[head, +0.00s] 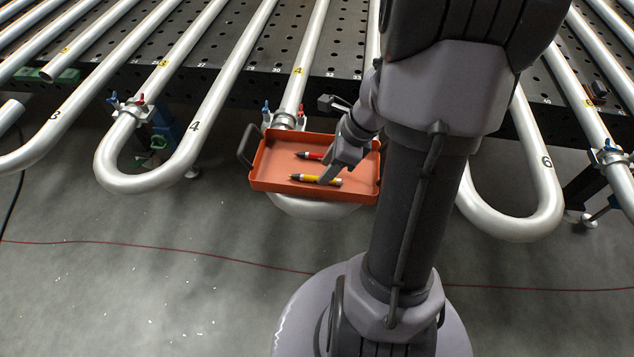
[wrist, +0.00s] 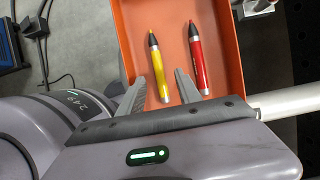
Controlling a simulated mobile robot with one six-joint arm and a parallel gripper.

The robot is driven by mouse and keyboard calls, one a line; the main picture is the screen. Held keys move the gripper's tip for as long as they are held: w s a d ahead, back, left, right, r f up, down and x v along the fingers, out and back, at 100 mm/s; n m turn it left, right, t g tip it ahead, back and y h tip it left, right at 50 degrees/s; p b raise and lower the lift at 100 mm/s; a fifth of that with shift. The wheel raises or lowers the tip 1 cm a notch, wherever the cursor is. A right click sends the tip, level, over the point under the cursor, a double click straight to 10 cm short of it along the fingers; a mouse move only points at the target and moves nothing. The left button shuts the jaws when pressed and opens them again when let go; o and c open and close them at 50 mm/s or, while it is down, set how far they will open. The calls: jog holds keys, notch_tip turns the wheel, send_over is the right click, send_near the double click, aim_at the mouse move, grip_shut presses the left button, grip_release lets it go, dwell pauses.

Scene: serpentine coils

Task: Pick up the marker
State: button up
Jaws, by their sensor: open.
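Two markers lie in a shallow orange tray (head: 275,178). The yellow marker (head: 305,178) is nearer the tray's front edge, and the red marker (head: 312,156) lies behind it. In the wrist view the yellow marker (wrist: 155,62) and the red marker (wrist: 198,62) lie roughly side by side. My gripper (head: 329,176) reaches into the tray from the right, over the yellow marker. In the wrist view my gripper (wrist: 159,76) is open, with the yellow marker's lower end between its fingers in the picture. The red marker is outside the right finger. Contact cannot be told.
The tray has a dark handle (head: 247,146) and rests near the bend of a silver serpentine pipe (head: 315,208). Other pipe bends stand left (head: 137,183) and right (head: 515,222). A dark perforated table (head: 240,50) lies behind. Grey floor is open in front.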

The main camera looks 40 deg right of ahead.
aim_at(315, 179)
jog(key=b+x, duration=0.1)
jog(key=x, duration=0.2)
jog(key=shift+f, duration=0.1)
jog(key=shift+s, duration=0.1)
grip_shut()
